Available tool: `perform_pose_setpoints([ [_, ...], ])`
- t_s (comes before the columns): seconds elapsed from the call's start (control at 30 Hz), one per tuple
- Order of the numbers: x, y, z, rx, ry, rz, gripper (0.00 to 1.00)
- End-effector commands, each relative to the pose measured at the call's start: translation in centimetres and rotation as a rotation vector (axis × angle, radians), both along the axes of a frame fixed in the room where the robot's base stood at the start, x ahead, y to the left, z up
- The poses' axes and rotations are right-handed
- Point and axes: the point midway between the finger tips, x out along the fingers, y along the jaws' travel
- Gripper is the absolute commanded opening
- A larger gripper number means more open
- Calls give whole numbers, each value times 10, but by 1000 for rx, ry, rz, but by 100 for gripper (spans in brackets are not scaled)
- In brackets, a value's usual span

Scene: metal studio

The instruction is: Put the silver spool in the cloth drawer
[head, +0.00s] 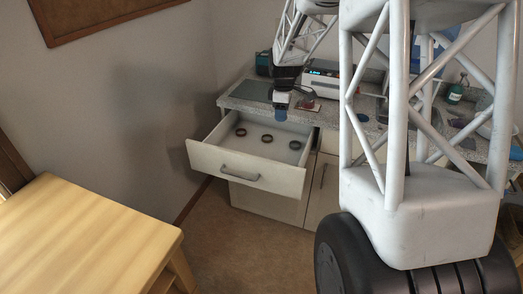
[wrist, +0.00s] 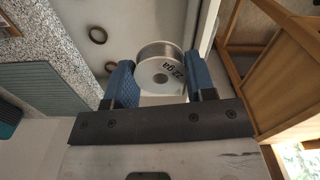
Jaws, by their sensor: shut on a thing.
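The silver spool (wrist: 160,72) has a white face with "22 ga" printed on it and shows in the wrist view. My gripper (wrist: 158,84) is shut on it, with a blue finger on either side. In the head view my gripper (head: 281,113) hangs above the back of the open drawer (head: 228,162); I cannot clearly make out the spool there. The drawer is pale with a grey handle, and its floor also shows beyond the spool in the wrist view (wrist: 124,22). The spool appears held above the drawer floor, not resting on it.
Three dark rings (head: 267,138) lie spread in the drawer. The speckled counter (head: 235,101) above holds a dark flat panel (head: 252,91), a white device (head: 322,78) with a lit display, and a green bottle (head: 456,90). A wooden table (head: 85,235) stands at the left.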

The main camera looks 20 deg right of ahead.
Motion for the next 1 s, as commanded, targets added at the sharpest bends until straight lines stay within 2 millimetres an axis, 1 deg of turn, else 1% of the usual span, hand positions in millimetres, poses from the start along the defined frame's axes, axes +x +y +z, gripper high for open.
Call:
perform_pose_setpoints([
  [0.03, -1, 0, -21, 2, 5, 0, 27],
  [0.1, -1, 0, -48, 2, 7, 0, 27],
  [0.2, 0, 0, -82, 2, 5, 0, 27],
  [0.3, 0, 0, -112, 2, 4, 0, 27],
  [0.43, 0, 0, -141, 1, 3, 0, 27],
  [0.5, 0, 0, -152, 0, 2, 0, 27],
  [0.63, 0, 0, -165, 0, 2, 0, 27],
  [0.77, 0, 0, -170, 0, 0, 0, 27],
  [1.0, 0, 0, -170, 0, 0, 0, 27],
])
